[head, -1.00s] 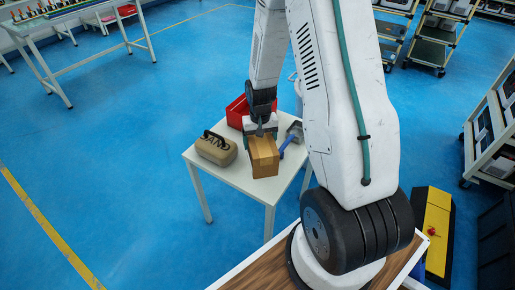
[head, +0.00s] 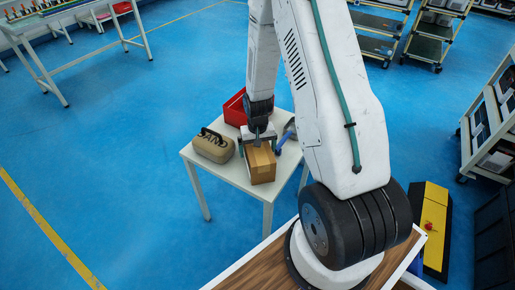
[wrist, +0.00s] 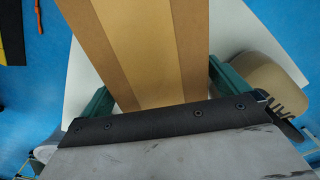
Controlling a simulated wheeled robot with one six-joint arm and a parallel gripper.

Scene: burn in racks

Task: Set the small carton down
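The small carton (head: 261,166) is a brown cardboard box with a lighter tape strip, upright at the front of the small white table (head: 232,178). My gripper (head: 258,140) is above it, pointing down. In the wrist view the carton (wrist: 160,50) fills the space between the green fingers (wrist: 160,98), which press close to its two sides. The carton's base is at or very near the table top; I cannot tell whether it bears on it.
A tan sandbag-like item (head: 213,146) with a dark handle stands left of the carton. A red bin (head: 235,108) is behind, and a blue-handled item (head: 283,140) is close on the right. The table's front edge is near the carton.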

